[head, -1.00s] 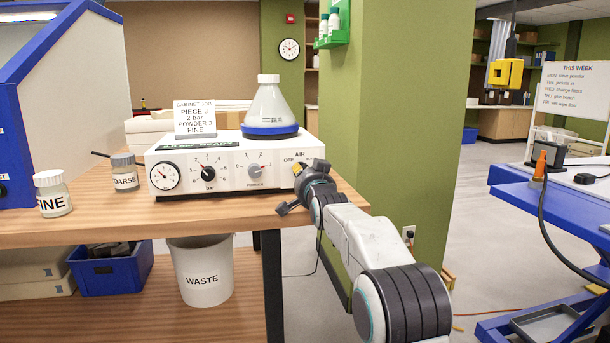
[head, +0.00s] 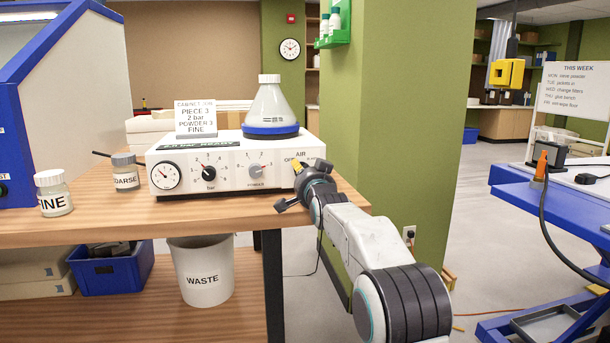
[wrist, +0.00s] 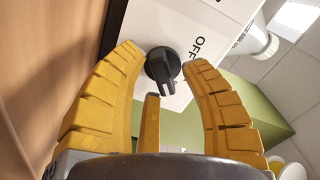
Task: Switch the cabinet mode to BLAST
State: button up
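The white blast control box (head: 230,178) stands on the wooden bench and has a gauge and dials on its front. Its mode knob under the AIR label is hidden by my gripper (head: 300,170) in the head view. In the wrist view, a black knob (wrist: 163,66) with a raised grip bar sits beside the word OFF. The yellow fingers of my gripper (wrist: 163,58) are apart, one on each side of this knob. A gap shows at the right finger; contact at the left finger is unclear. No BLAST label is readable.
A powder flask (head: 270,108) and a job card (head: 196,120) stand on the box. The FINE jar (head: 53,193) and COARSE jar (head: 125,172) stand to its left. A green pillar (head: 400,130) rises behind my arm.

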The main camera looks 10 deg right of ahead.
jog(key=shift+o, duration=0.7)
jog(key=shift+d+f, duration=0.1)
jog(key=s, duration=1.2)
dwell(0.6)
